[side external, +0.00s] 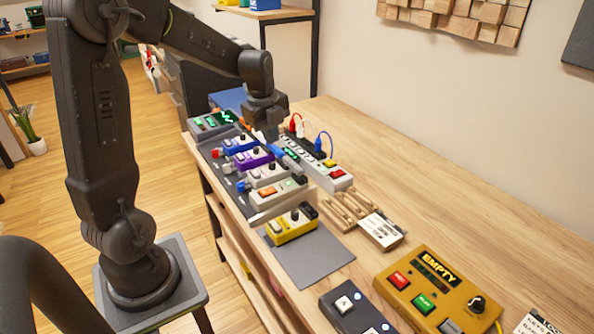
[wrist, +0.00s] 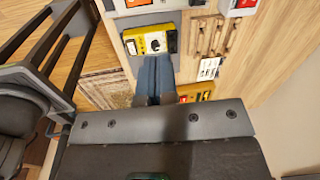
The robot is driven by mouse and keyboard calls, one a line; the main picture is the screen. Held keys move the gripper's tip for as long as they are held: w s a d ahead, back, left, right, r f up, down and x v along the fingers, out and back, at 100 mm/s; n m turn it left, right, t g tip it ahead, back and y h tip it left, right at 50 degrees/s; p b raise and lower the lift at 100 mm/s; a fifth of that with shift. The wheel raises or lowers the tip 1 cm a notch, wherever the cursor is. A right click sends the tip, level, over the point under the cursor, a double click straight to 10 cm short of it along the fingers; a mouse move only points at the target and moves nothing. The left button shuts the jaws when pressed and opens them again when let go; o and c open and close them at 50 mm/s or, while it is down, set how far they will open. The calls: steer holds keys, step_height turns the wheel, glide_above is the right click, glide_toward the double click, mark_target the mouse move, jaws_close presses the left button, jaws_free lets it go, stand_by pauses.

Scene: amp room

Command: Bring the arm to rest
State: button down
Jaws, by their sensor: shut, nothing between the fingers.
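My arm reaches from its stand at the left over the workbench in the side external view. My gripper (side external: 268,136) points down above the row of pedals near the far end of the bench. The fingertips are small and partly lost against the pedals there, so I cannot tell their exact height. In the wrist view the blue-grey fingers (wrist: 155,76) lie side by side, shut and empty, below the yellow pedal in the picture.
The wooden bench (side external: 450,190) holds a yellow pedal (side external: 291,226), a purple pedal (side external: 253,158), a power strip (side external: 318,168) with plugs, a wooden rack (side external: 347,208) and a yellow "EMPTY" box (side external: 436,287). The bench's back right is clear.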

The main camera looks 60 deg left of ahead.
steer(key=s+d+r+n+t, duration=0.2)
steer(key=s+d+r+n, duration=0.1)
steer(key=s+d+n, duration=0.4)
steer(key=s+d+r+n+t, duration=0.2)
steer(key=s+d+r+n, duration=0.2)
steer(key=s+d+n, duration=0.4)
steer(key=d+n, duration=0.1)
steer(key=d, duration=0.2)
steer(key=shift+s+d+n, duration=0.15)
steer(key=shift+d+n, duration=0.25)
steer(key=shift+r, duration=0.1)
